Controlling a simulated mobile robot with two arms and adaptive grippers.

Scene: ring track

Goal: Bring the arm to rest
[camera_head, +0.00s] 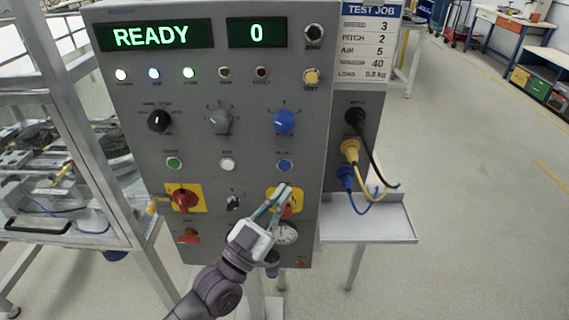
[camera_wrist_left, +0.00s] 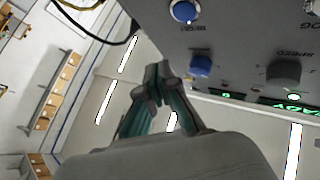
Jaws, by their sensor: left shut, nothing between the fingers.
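My left gripper (camera_head: 278,203) is shut and empty in the head view, in front of the lower right part of a grey control panel (camera_head: 200,85). It overlaps a yellow plate with a red-orange knob (camera_head: 289,210) and sits just above a round gauge (camera_head: 286,233). Whether it touches the panel cannot be told. In the left wrist view the fingertips of the gripper (camera_wrist_left: 158,76) meet, with nothing between them. Above them show a blue button (camera_wrist_left: 184,11) and a blue knob (camera_wrist_left: 201,66). My right gripper is not in view.
The display (camera_head: 152,36) reads READY and another (camera_head: 257,33) reads 0. A red switch on a yellow plate (camera_head: 185,198) is lower left. Yellow, blue and black cables (camera_head: 362,180) hang at the right above a small grey shelf (camera_head: 368,230). Open floor (camera_head: 480,190) lies to the right.

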